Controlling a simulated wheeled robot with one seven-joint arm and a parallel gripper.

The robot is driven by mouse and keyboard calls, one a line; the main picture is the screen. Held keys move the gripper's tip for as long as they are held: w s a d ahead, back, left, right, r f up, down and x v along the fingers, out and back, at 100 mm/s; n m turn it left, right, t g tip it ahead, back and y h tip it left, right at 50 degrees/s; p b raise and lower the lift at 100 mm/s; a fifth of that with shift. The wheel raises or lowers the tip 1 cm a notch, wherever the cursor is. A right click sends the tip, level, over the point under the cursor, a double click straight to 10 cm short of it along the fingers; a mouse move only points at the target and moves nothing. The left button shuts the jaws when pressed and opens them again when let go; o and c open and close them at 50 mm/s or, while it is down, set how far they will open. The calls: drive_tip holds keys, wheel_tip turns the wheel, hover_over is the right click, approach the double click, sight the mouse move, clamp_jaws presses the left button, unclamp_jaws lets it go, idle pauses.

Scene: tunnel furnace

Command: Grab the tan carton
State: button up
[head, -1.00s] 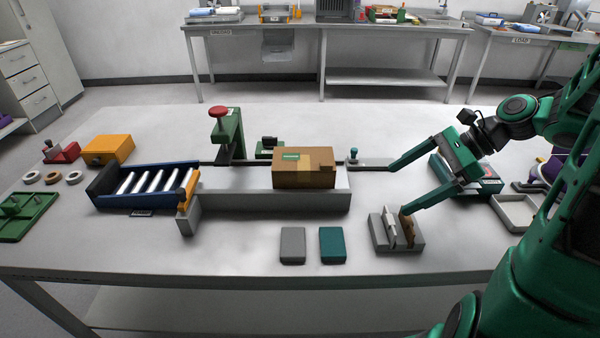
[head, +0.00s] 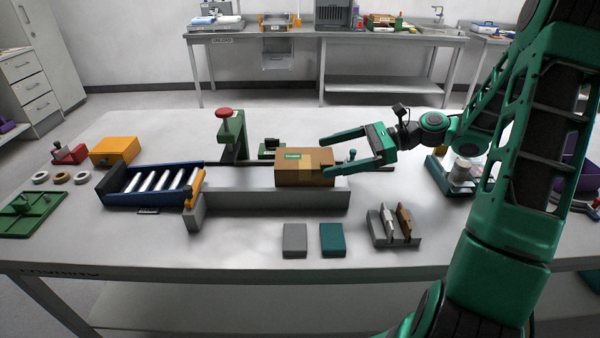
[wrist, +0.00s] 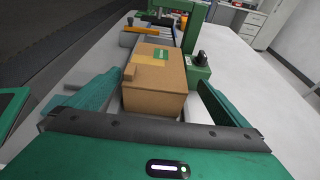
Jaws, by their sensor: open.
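The tan carton (head: 298,168) sits on the grey raised track (head: 255,201) at the middle of the table. It has a green label and a lighter tape strip. My gripper (head: 325,157) is open at the carton's right end, with one finger toward its far side and one toward its near side. In the wrist view the carton (wrist: 154,82) stands ahead between the two spread fingers (wrist: 151,100). Its near end lies between the fingertips, and I cannot tell whether either finger touches it.
A blue roller chute (head: 150,186) with an orange bar (head: 195,187) stands left of the track. A green post with a red knob (head: 226,125) rises behind it. Grey (head: 294,239) and teal (head: 332,239) blocks and a slotted holder (head: 392,238) lie in front. The front table edge is clear.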

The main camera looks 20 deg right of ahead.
sight(305, 162)
drive_tip(key=shift+s+x, duration=0.1)
drive_tip(key=shift+x, duration=1.85)
drive_tip(key=shift+s+x, duration=0.15)
drive_tip(key=shift+x, duration=1.85)
drive_tip(key=c, duration=1.2)
drive_tip(key=shift+o, duration=0.2)
